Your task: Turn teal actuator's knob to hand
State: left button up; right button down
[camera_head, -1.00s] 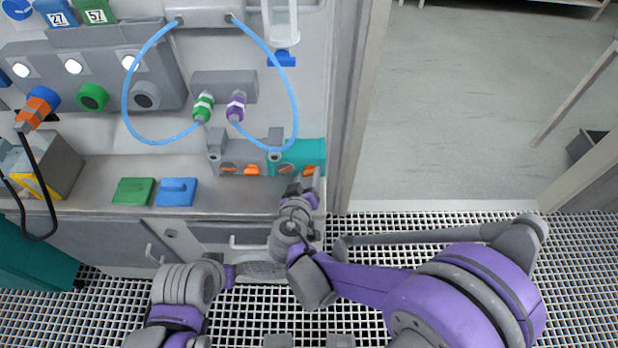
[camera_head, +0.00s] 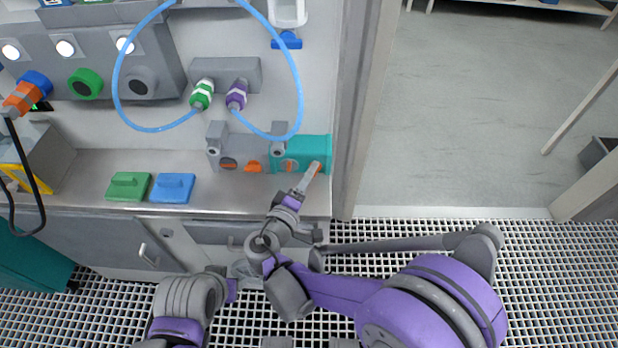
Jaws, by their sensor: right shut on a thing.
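The teal actuator (camera_head: 318,149) is mounted low on the panel at the right end of the bench, right beside a grey actuator (camera_head: 237,156). On its front are a round dial with an orange mark (camera_head: 289,165) and, to the right, a small orange knob (camera_head: 315,169). My right gripper (camera_head: 311,176) reaches up to the teal actuator from below and is shut on this knob, its fingers partly covering it. The knob's exact setting is too small to read.
Blue tubing (camera_head: 298,75) loops above the actuators to a green fitting (camera_head: 202,95) and a purple fitting (camera_head: 237,95). Green (camera_head: 128,187) and blue (camera_head: 172,188) blocks lie on the bench. A door post stands just right of the teal actuator; open floor lies beyond it.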

jog(key=shift+f+n+b, duration=0.1)
jog(key=shift+n+b, duration=0.2)
jog(key=shift+n, duration=0.2)
jog(key=shift+c, duration=1.4)
grip_release()
jog(key=shift+t, duration=0.3)
